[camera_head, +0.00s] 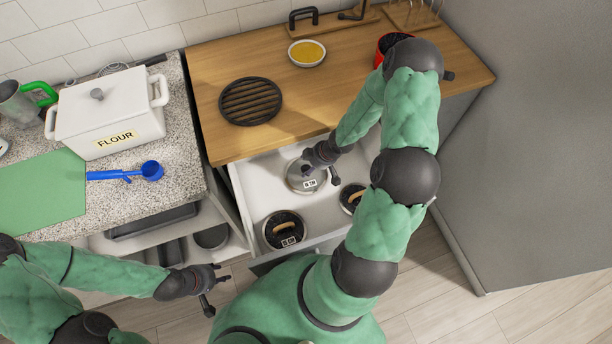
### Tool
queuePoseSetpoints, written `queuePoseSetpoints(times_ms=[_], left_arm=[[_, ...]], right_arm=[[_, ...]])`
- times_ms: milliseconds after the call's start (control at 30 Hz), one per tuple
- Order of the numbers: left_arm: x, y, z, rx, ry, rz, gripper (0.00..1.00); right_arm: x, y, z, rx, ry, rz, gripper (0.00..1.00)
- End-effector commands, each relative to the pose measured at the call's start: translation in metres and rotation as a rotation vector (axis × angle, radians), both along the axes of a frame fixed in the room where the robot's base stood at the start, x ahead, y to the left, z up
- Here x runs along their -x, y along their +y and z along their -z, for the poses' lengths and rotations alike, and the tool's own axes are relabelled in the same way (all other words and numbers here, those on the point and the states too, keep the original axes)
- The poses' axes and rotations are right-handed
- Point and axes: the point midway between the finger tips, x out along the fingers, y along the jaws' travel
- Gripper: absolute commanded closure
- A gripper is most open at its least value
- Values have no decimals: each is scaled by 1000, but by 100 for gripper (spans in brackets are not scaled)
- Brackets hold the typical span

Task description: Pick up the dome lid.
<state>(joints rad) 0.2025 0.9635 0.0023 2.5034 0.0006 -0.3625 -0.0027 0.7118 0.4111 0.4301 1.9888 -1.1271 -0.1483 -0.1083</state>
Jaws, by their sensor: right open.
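An open white drawer (247,182) holds several round lids. A grey, metallic-looking lid (297,183), which appears to be the dome lid, lies near its back with a small label reading what looks like a size in cm. My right gripper (321,168) is open directly over this lid's upper right part and hides some of it. I cannot tell whether the fingers touch it. Two dark lids with light handles lie nearby: one at the front left (284,239) and one to the right (346,190), partly hidden by my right arm. My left gripper (211,288) is open and empty, left of the drawer front.
A wooden counter (215,140) overhangs behind the drawer, with a black round trivet (250,101), a yellow-filled bowl (307,53) and a red pot (383,50). A grey wall or cabinet side bounds the right.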

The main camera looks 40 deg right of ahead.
Motion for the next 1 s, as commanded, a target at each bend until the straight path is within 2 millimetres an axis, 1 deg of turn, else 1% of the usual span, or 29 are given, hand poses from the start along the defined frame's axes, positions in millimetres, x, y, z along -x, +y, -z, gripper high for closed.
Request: queuePoseSetpoints(times_ms=[33,200,467,500,567,600,667,700,733,1000], left_arm=[[0,0,10,0,0,0,60],[0,0,23,0,0,0,60],[0,0,22,0,0,0,60],[0,0,22,0,0,0,60],[0,0,22,0,0,0,60],[0,0,22,0,0,0,60],[0,0,22,0,0,0,60],[0,0,22,0,0,0,60],[0,0,22,0,0,0,60],[0,0,22,0,0,0,60]], right_arm=[[-2,1,11,-1,0,0,34],[-9,5,28,0,0,0,34],[-11,5,28,0,0,1,34],[-11,5,28,0,0,1,37],[-11,5,28,0,0,1,54],[-11,5,28,0,0,1,65],[-11,5,28,0,0,1,82],[-10,5,28,0,0,1,93],[-10,5,28,0,0,1,100],[-11,5,28,0,0,1,100]])
